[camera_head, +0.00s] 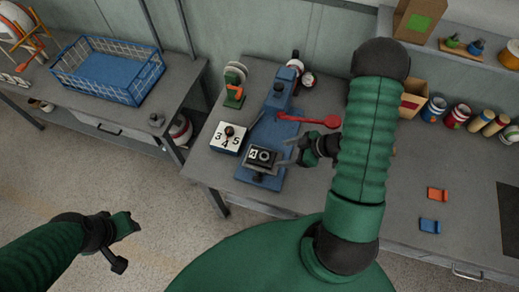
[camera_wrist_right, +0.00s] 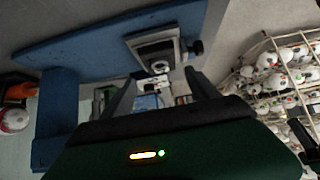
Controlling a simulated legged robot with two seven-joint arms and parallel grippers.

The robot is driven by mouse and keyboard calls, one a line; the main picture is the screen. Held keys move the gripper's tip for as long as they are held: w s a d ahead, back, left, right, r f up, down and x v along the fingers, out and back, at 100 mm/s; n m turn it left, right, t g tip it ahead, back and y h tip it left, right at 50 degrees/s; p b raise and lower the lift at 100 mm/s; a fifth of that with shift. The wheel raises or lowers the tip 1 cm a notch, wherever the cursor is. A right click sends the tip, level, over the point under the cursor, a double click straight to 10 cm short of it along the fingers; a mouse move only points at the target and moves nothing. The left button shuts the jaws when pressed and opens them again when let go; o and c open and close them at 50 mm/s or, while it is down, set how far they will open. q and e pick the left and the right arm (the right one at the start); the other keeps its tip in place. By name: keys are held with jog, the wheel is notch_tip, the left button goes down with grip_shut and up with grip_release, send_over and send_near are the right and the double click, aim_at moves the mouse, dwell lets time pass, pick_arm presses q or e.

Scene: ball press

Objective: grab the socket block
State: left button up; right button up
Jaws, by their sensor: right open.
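A red lever (camera_head: 312,119) reaches right from the press, just behind my right gripper. A white numbered block (camera_head: 228,139) stands left of the press base. A blue wire basket (camera_head: 107,72) is on the left table. Orange (camera_head: 437,194) and blue (camera_head: 430,225) pieces lie at right.

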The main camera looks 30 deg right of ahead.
aim_at(266, 158)
jog(key=p+x, duration=0.1)
jog(key=x, duration=0.8)
jog(key=shift+w+a, duration=0.2)
jog(key=shift+w, duration=0.05)
jog(key=shift+w+f, duration=0.1)
jog(key=shift+f, duration=0.1)
jog(key=shift+d, duration=0.2)
jog(key=shift+a, duration=0.3)
jog(key=c, duration=0.9)
jog(key=shift+w+d, duration=0.1)
jog(key=shift+c, duration=0.9)
